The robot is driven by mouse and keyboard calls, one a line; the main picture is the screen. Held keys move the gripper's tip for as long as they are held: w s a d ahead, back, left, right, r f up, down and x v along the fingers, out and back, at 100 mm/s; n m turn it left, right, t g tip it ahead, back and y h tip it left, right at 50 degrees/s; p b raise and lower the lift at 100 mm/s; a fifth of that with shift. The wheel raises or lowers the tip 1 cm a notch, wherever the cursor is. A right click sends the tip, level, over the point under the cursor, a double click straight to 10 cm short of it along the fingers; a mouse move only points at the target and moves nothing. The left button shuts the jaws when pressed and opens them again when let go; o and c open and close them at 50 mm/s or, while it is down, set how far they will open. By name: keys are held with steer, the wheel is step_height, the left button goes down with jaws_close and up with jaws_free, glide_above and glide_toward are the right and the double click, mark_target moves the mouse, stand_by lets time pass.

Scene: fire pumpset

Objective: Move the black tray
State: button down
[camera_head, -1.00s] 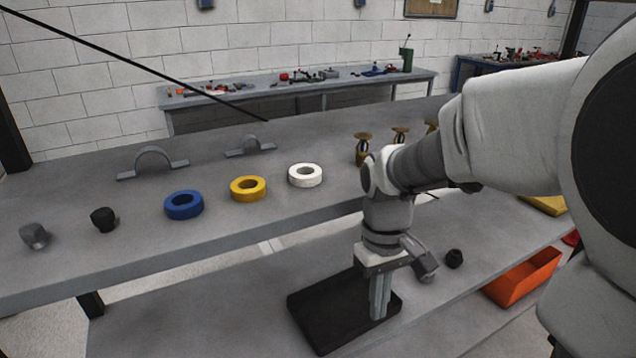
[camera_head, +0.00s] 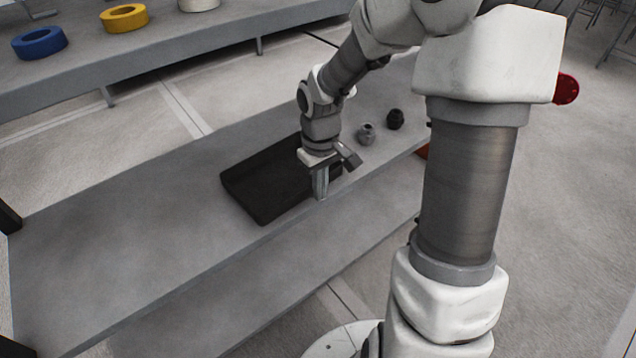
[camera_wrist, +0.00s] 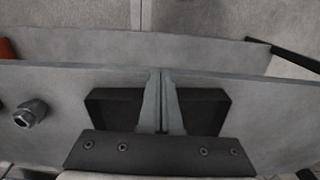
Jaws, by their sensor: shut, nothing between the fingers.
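I cannot tell whether the fingertips touch the tray.
A grey fitting (camera_head: 366,134) and a black fitting (camera_head: 395,119) stand on the shelf right of my gripper. The shelf (camera_head: 120,240) is clear left of the tray. A blue ring (camera_head: 39,43) and a yellow ring (camera_head: 124,18) lie on the upper table.

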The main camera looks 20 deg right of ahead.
mark_target(310, 203)
step_height(310, 203, down, 5)
steer(key=shift+r+b, duration=0.2)
steer(key=shift+b, duration=0.55)
steer(key=w, duration=0.1)
steer(key=w+a, duration=0.1)
steer(key=shift+w+f+b, duration=0.3)
steer(key=shift+b, duration=0.1)
steer(key=shift+w+a+r, duration=0.1)
steer(key=shift+w, duration=0.5)
